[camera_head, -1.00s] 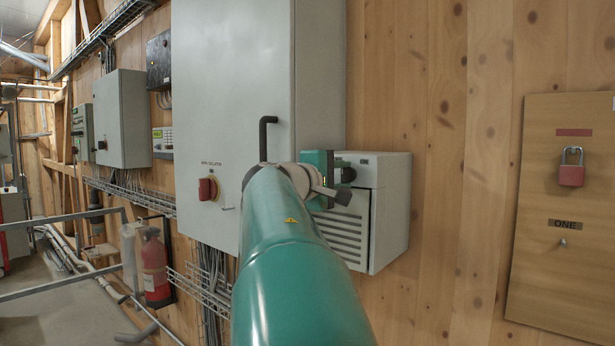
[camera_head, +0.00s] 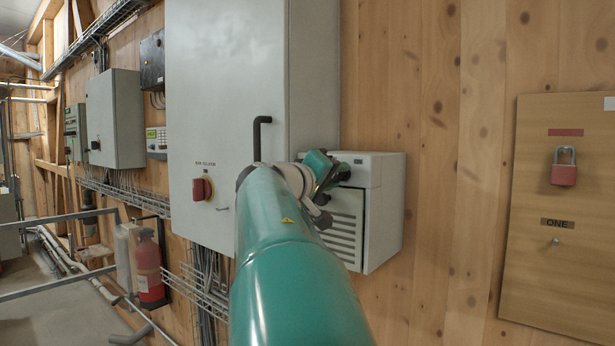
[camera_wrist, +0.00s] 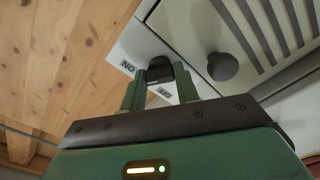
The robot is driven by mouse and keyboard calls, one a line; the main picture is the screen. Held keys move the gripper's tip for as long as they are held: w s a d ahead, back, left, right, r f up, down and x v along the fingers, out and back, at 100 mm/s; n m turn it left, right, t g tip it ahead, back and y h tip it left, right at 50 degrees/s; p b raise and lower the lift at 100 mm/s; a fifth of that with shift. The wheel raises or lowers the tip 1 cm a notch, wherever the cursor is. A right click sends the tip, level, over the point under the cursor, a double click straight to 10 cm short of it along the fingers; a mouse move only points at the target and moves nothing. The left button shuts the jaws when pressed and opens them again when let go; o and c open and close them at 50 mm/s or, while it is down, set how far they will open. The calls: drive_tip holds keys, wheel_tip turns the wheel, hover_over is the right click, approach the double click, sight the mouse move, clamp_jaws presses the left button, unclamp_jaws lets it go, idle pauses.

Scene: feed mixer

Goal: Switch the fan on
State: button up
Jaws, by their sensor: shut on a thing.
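The fan unit (camera_head: 385,215) is a pale grey box with a slatted front, mounted on the wood wall right of the tall cabinet. In the wrist view its front (camera_wrist: 190,25) shows slats, a dark switch knob (camera_wrist: 158,66) and a separate round black knob (camera_wrist: 222,67). An ON label (camera_wrist: 127,66) is left of the switch and an OFF label (camera_wrist: 164,92) is below it, between my fingers. My gripper (camera_wrist: 160,85) is shut on the switch knob, with a green finger on each side. In the head view my gripper (camera_head: 325,190) is tilted and hides the knobs.
A tall grey cabinet (camera_head: 225,100) with a black handle (camera_head: 258,137) and a red rotary switch (camera_head: 202,189) stands left of the fan. A wooden board (camera_head: 560,210) with a red padlock (camera_head: 564,167) is at right. A fire extinguisher (camera_head: 150,270) and metal rails are at left.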

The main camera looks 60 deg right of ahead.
idle(0.4)
drive_tip(key=o, duration=1)
drive_tip(key=shift+a, duration=0.1)
drive_tip(key=a, duration=0.4)
drive_tip(key=w+a, duration=0.1)
drive_tip(key=a, duration=0.4)
drive_tip(key=w+a, duration=0.1)
drive_tip(key=a, duration=0.3)
drive_tip(key=shift+w+a, duration=0.1)
drive_tip(key=shift+a, duration=0.15)
drive_tip(key=w+a+f+n+t+y, duration=0.2)
drive_tip(key=a+f+n+t+y, duration=0.3)
drive_tip(key=a+f, duration=0.75)
drive_tip(key=w+a+f+n+t+y, duration=0.25)
drive_tip(key=a+f+y, duration=0.6)
drive_tip(key=f, duration=0.75)
drive_tip(key=s+a+f+y, duration=0.1)
drive_tip(key=a+f, duration=0.2)
drive_tip(key=a, duration=0.2)
drive_tip(key=s+a+f+n+y, duration=0.1)
drive_tip(key=a+f+y, duration=0.1)
drive_tip(key=a+f, duration=0.1)
drive_tip(key=s+a+f+t+y, duration=0.1)
drive_tip(key=a+f, duration=0.2)
drive_tip(key=a, duration=0.3)
drive_tip(key=shift+a+f, duration=0.2)
drive_tip(key=shift+a, duration=0.15)
